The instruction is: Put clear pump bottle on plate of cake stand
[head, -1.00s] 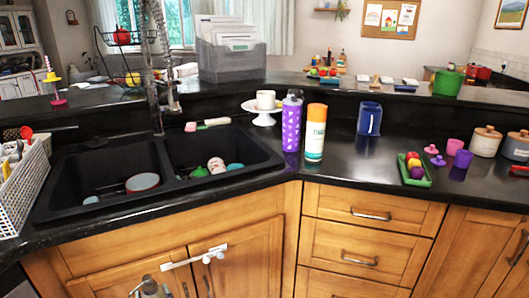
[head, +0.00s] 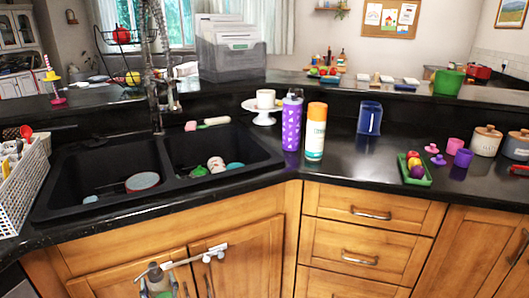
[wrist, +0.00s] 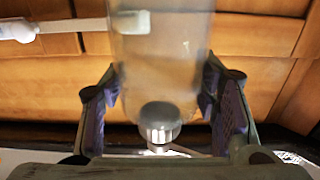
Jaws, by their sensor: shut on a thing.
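The clear pump bottle (wrist: 160,65) is between the two fingers of my gripper (wrist: 162,95) in the wrist view, with its silver pump top (wrist: 160,122) near the camera. My gripper is shut on it. The white cake stand (head: 263,118) stands on the counter right of the sink. A white cup (head: 266,99) sits on its plate.
A purple bottle (head: 292,125) and an orange-topped spray can (head: 315,132) stand close right of the cake stand. The black double sink (head: 160,183) lies left of it.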

